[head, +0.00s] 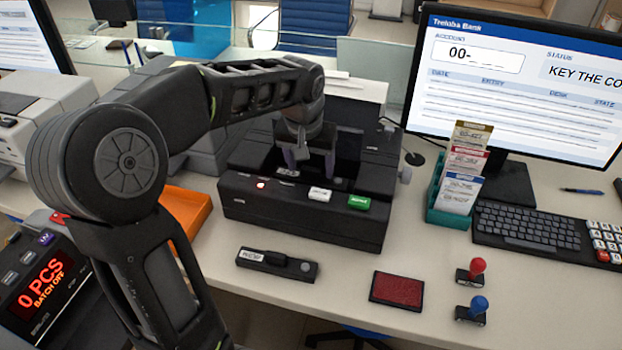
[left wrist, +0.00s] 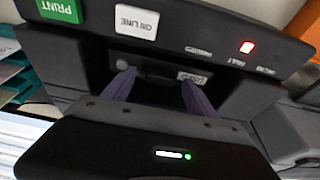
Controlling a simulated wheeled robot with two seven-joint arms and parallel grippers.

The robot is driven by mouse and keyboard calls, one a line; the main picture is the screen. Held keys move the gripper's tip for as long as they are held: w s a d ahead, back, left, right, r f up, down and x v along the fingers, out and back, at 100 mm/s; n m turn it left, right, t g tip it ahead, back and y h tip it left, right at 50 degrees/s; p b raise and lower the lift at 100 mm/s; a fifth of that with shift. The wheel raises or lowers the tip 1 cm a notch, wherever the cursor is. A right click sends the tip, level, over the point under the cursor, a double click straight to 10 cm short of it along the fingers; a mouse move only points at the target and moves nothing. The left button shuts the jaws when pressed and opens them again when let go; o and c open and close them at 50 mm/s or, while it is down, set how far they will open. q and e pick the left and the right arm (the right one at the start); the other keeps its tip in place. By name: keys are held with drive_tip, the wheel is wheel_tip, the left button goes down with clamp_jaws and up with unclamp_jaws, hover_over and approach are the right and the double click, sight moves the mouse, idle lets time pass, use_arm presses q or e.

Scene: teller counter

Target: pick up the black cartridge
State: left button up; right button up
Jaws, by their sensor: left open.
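A black cartridge (head: 278,264) with a white label and a round grey knob lies on the counter in front of the black printer (head: 300,215). A similar dark bar (left wrist: 155,70) with a small pale label and a round knob shows inside the printer's open bay in the left wrist view. My left gripper (head: 309,160) reaches down into that bay, behind the printer's front panel. Its two purple-grey fingers (left wrist: 158,83) are apart, with the bar seen between and beyond their tips. I cannot tell whether they touch it. My right gripper is not in view.
A green holder (head: 448,214) with leaflets, a monitor (head: 515,85) and a keyboard (head: 527,230) stand to the right. A red ink pad (head: 397,290) and two stamps (head: 472,270) lie at the front. An orange tray (head: 186,208) is left of the printer.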

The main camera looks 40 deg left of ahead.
sight(310, 170)
use_arm(q)
drive_tip(key=shift+f, duration=0.15)
drive_tip(key=shift+c, duration=0.3)
clamp_jaws()
idle(0.7)
drive_tip(key=shift+r, duration=0.2)
wheel_tip(310, 170, up, 18)
drive_tip(key=p, duration=0.2)
drive_tip(key=shift+f+p, duration=0.15)
drive_tip(key=shift+p, duration=0.25)
idle(0.5)
